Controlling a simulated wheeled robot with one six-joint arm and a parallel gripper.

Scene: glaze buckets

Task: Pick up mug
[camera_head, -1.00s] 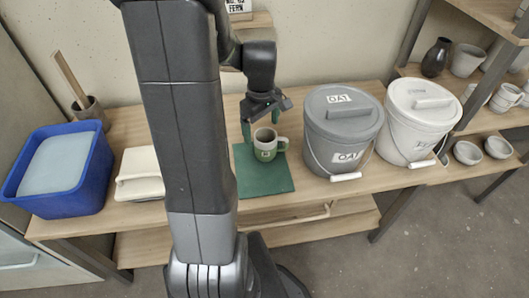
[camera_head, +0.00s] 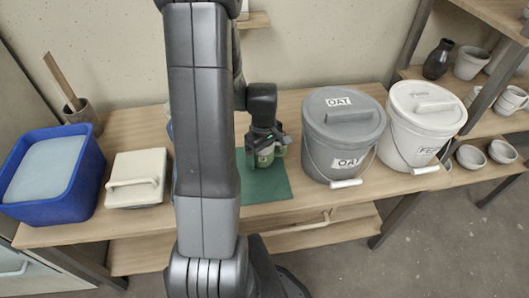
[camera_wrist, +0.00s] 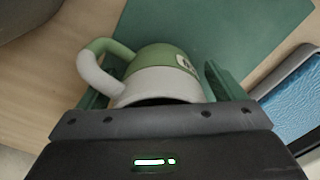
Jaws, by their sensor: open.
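The mug (camera_head: 264,160) is green below with a pale upper band and a handle. It stands on the dark green mat (camera_head: 268,187) on the wooden table. My gripper (camera_head: 264,152) is over the mug from above, open, one finger on each side. In the wrist view, the gripper (camera_wrist: 158,90) body hides the near part of the mug. I cannot tell whether either finger touches it.
A grey lidded bucket (camera_head: 341,131) stands close to the right, and a white bucket (camera_head: 421,125) beyond it. Shelves with bowls stand at the far right.

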